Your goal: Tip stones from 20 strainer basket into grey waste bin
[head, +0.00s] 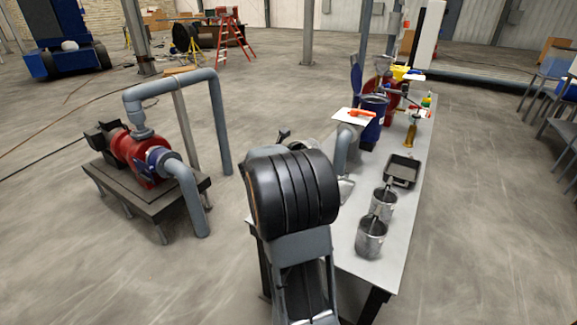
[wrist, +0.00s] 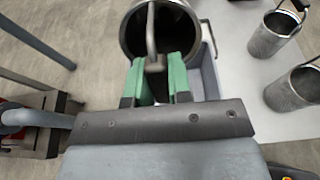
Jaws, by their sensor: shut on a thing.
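My gripper (wrist: 154,66) has green finger pads. It is shut on the upright bar handle of a metal strainer basket (wrist: 183,28) in the wrist view. The basket's round mouth faces the camera and its inside is dark. No stones can be made out, and no number on it can be read. A grey-blue box wall (wrist: 209,76), probably the grey waste bin, shows just right of and below the held basket.
Two more metal baskets (head: 371,238) (head: 383,203) stand on the white table (head: 395,250). A black tray (head: 403,170) lies behind them. A blue strainer housing (head: 373,118) with pipework stands farther back. A red pump (head: 135,155) on a stand is at left.

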